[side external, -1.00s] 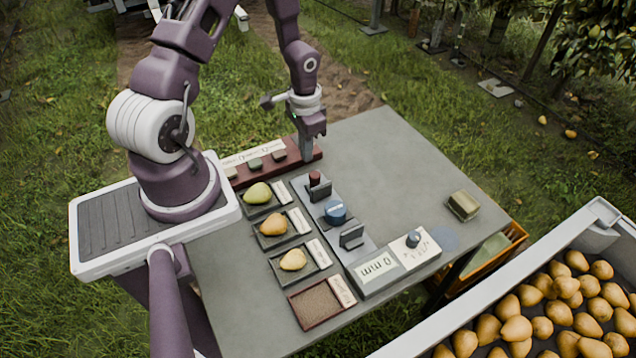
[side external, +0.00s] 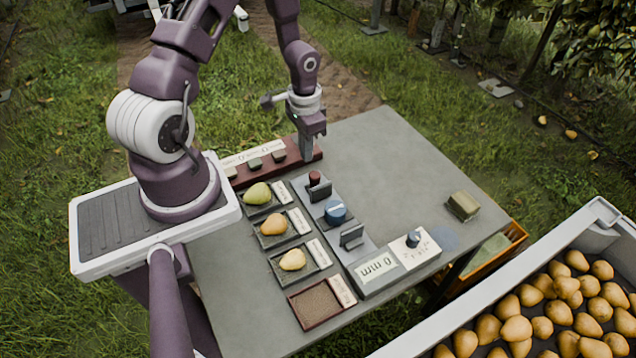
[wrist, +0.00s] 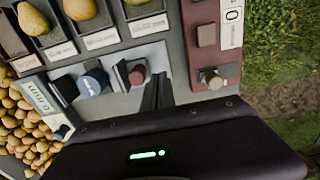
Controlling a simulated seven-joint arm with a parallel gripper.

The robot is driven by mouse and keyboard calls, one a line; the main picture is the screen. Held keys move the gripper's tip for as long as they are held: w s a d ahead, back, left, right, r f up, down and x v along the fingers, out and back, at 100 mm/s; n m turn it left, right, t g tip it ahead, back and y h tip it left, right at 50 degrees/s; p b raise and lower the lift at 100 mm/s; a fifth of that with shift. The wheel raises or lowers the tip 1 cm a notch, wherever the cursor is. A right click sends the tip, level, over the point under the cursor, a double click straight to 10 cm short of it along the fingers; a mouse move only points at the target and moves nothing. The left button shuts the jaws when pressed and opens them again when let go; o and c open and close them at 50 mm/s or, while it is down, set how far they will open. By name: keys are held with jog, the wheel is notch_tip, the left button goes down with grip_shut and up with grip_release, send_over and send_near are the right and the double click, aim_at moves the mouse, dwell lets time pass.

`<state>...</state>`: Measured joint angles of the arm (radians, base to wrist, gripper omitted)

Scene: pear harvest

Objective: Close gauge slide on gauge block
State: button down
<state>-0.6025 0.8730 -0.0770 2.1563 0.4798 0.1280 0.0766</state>
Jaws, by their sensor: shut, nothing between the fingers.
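The gauge is a grey rail (side external: 302,185) with two upright dark jaws. The jaw (side external: 320,191) at the far end, beside a red knob (side external: 315,177), looks like the slide. The other jaw (side external: 351,236) stands nearer the display. In the wrist view the blue piece (wrist: 93,82) and red knob (wrist: 137,75) both show. My gripper (side external: 307,157) is shut and empty, pointing down just beyond the red knob, near the rack's right end.
A display (side external: 377,268) reads 0 mm, beside a dial panel (side external: 414,248). A dark red rack (side external: 306,160) holds small blocks. Three pears lie in trays left of the gauge. A gold-green block (side external: 463,205) sits right; the table (side external: 390,160) between is clear.

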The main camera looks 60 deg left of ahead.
aim_at(316, 175)
dwell(0.6)
jog(key=shift+f, duration=2.35)
jog(key=shift+d, duration=2.75)
jog(key=shift+a, duration=0.15)
jog(key=shift+a, duration=0.3)
jog(key=shift+r, duration=4)
jog(key=shift+r, duration=0.1)
